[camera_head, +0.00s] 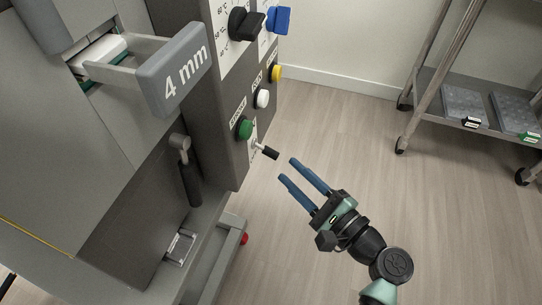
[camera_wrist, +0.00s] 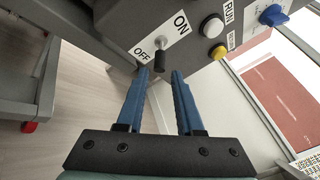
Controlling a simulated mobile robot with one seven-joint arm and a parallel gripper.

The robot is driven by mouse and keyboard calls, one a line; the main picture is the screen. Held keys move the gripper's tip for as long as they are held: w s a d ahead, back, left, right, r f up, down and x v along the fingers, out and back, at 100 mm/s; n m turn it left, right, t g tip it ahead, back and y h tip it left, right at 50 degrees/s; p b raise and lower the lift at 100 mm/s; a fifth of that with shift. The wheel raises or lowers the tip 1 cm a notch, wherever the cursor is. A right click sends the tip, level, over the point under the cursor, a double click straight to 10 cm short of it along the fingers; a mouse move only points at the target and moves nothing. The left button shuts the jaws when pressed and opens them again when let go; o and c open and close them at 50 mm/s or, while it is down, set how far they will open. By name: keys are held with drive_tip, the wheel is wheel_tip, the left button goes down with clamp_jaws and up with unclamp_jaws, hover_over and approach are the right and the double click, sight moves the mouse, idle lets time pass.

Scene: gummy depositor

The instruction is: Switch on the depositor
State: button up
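The depositor (camera_head: 215,85) is a large grey machine on the left in the head view. Its power switch (camera_head: 266,151) is a metal lever with a black tip, low on the side panel below the green button (camera_head: 245,128). In the wrist view the switch (camera_wrist: 160,62) stands on a white plate marked ON and OFF (camera_wrist: 162,40), with its black tip nearer the camera. My gripper (camera_head: 287,170) has blue fingers. It is open and empty, just right of and below the switch in the head view. In the wrist view the gap between the fingertips (camera_wrist: 166,73) lies around or just short of the switch tip.
A white button (camera_head: 262,98), a yellow button (camera_head: 276,73), a black knob (camera_head: 246,24) and a blue knob (camera_head: 278,19) sit above the switch. A drawer marked 4 mm (camera_head: 178,70) sticks out. A wheeled rack (camera_head: 470,95) stands back right. The floor between is clear.

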sight(274, 157)
drive_tip(key=b+x, duration=0.2)
drive_tip(key=x, duration=0.5)
drive_tip(key=shift+w+a, duration=0.15)
drive_tip(key=shift+w, duration=0.05)
clamp_jaws()
